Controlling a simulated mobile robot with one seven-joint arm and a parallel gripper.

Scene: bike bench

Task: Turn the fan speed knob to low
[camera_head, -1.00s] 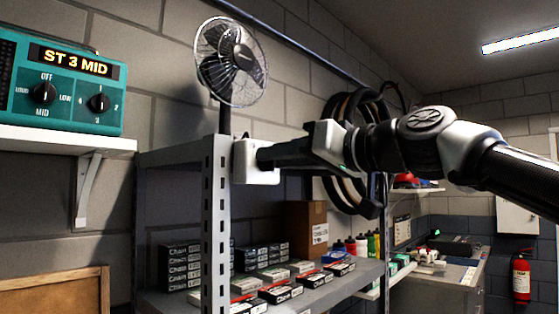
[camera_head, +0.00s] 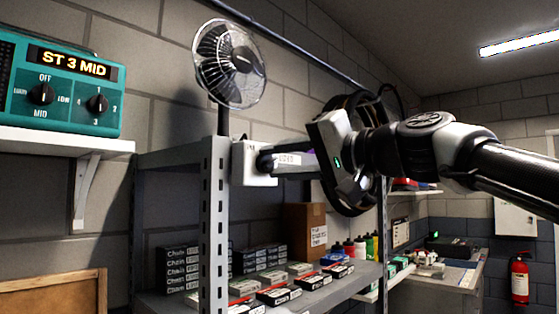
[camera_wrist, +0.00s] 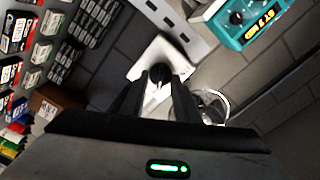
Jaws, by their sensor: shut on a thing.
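The fan (camera_head: 230,63) stands on a dark pole at the top of the metal shelf, with a white control box (camera_head: 248,178) beside the upright. The box also shows in the wrist view (camera_wrist: 141,71), with a dark round fan speed knob (camera_wrist: 160,72) on its face. My gripper (camera_head: 268,162) reaches in from the right, its fingers against the box front. In the wrist view my gripper (camera_wrist: 158,84) is shut on the knob, one finger on each side. A pale pointer line shows on the knob; the setting marks are not readable.
A teal radio (camera_head: 62,85) reading "ST 3 MID", with two dark knobs, sits on a white wall shelf (camera_head: 60,141) at left. Boxes fill the shelf (camera_head: 330,295) below my arm.

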